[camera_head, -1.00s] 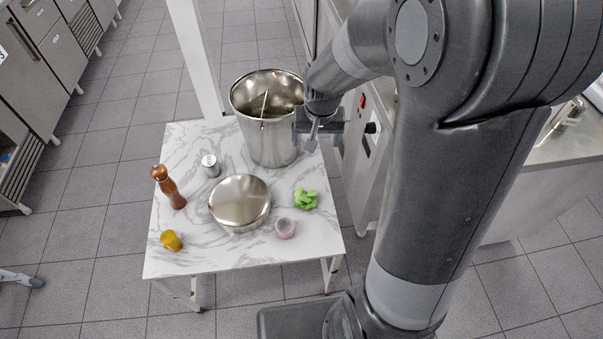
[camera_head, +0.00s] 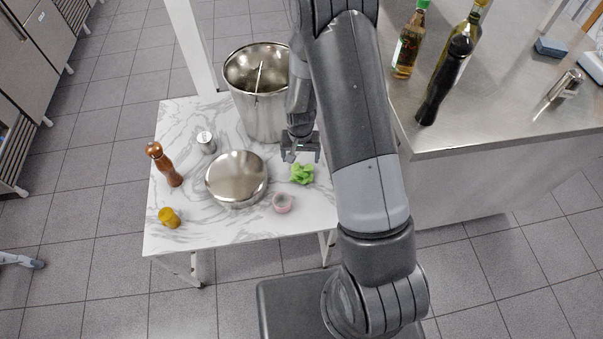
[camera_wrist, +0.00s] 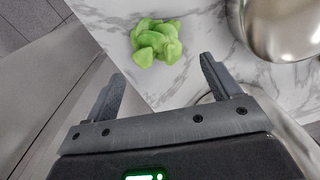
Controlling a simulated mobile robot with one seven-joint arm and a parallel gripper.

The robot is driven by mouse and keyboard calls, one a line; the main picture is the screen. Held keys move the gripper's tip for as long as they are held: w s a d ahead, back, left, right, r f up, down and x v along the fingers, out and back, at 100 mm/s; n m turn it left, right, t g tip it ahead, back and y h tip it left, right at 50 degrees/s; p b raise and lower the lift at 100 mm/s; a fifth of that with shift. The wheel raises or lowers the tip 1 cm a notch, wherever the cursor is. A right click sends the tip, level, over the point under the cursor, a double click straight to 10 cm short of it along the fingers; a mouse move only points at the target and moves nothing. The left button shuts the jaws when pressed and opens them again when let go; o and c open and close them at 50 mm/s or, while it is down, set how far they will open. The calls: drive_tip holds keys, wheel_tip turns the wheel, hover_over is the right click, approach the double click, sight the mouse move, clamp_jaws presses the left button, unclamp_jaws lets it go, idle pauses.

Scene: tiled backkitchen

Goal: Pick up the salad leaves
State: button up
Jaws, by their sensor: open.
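The salad leaves (camera_head: 302,174) are a small bright green clump lying on the white marble-patterned table (camera_head: 215,236), near its right edge. In the wrist view the leaves (camera_wrist: 157,41) lie ahead of my fingertips, between the lines of the two fingers and apart from them. My gripper (camera_head: 301,158) is open and empty, just behind and above the leaves in the head view. In the wrist view my gripper (camera_wrist: 161,72) shows both fingers spread wide.
A large steel pot (camera_head: 262,118) stands behind my gripper. A round steel pan (camera_head: 237,180) and a small pink cup (camera_head: 283,203) sit close to the leaves. A pepper mill (camera_head: 165,165), metal shaker (camera_head: 206,142) and yellow jar (camera_head: 169,218) stand left. A steel counter (camera_head: 490,125) with bottles is right.

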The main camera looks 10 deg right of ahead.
sight(301, 169)
drive_tip(key=shift+s+d+f, duration=0.1)
drive_tip(key=shift+s+f, duration=0.05)
drive_tip(key=shift+f, duration=1.8)
drive_tip(key=shift+s+f, duration=0.1)
drive_tip(key=shift+f, duration=1.85)
drive_tip(key=shift+c, duration=0.5)
drive_tip(key=c, duration=1)
drive_tip(key=shift+r, duration=0.1)
